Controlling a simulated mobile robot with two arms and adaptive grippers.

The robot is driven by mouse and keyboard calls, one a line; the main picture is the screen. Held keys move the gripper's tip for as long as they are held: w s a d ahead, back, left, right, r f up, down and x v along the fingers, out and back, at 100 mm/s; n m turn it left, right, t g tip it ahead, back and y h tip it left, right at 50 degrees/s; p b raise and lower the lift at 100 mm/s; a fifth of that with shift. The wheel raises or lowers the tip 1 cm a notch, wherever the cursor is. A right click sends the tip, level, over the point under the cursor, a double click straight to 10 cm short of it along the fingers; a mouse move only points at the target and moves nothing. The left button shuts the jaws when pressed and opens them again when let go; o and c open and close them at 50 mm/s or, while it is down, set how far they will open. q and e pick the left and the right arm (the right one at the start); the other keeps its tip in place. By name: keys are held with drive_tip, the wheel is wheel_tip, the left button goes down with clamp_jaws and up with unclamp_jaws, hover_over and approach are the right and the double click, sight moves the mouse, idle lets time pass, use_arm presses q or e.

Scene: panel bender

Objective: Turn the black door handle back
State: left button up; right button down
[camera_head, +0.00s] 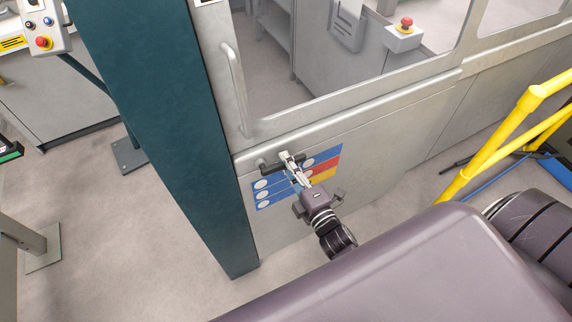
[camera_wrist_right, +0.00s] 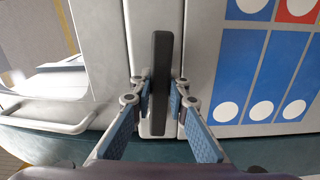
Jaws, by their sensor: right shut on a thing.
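The black door handle (camera_head: 266,167) is on the grey door panel, just below the window frame and beside the dark teal post. In the head view it lies roughly level, partly hidden by my right gripper (camera_head: 289,162). In the right wrist view the handle (camera_wrist_right: 160,62) is a long black bar running up the picture. The blue-padded fingers of my right gripper (camera_wrist_right: 160,101) are on both sides of it, shut on it. My left gripper is not in view.
The teal post (camera_head: 165,115) stands left of the door. A grey pull bar (camera_head: 237,88) is above the handle. A blue, red and yellow sign (camera_head: 268,187) is behind my gripper. Yellow railing (camera_head: 500,145) stands at the right. Open floor (camera_head: 110,240) is at the lower left.

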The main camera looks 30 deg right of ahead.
drive_tip(key=shift+r+n, duration=0.25)
drive_tip(key=shift+n, duration=0.15)
drive_tip(key=c, duration=1.8)
unclamp_jaws()
drive_tip(key=shift+c, duration=0.2)
drive_tip(key=s, duration=1.2)
drive_tip(key=shift+d, duration=0.25)
